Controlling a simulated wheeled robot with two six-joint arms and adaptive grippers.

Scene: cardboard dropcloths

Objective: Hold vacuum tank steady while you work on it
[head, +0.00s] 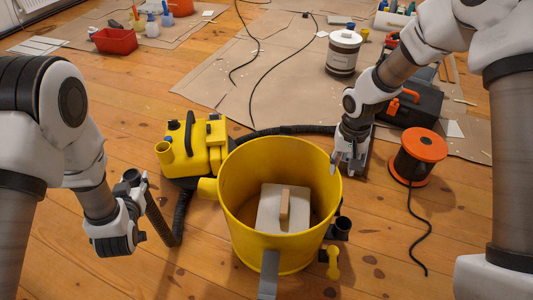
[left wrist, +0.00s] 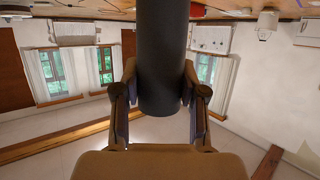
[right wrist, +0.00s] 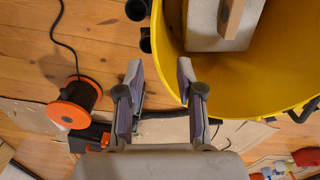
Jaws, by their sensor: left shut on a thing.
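The yellow vacuum tank (head: 235,205) stands upright and open-topped on the wooden floor. Inside lies a pale block (head: 270,208) with a wooden piece on top. My left gripper (head: 133,188) is left of the tank, shut on the end of a dark hose (head: 158,215); the held tube (left wrist: 160,75) fills the middle of the left wrist view. My right gripper (head: 348,160) is at the tank's right rim, fingers apart. In the right wrist view, the tank wall (right wrist: 176,35) shows by the right-hand finger of this gripper (right wrist: 160,72); I cannot tell whether they touch.
The yellow vacuum head (head: 205,150) lies just behind the tank on the left. An orange cable reel (head: 420,147) and a dark toolbox (head: 415,105) stand on the right. The front-left floor is clear.

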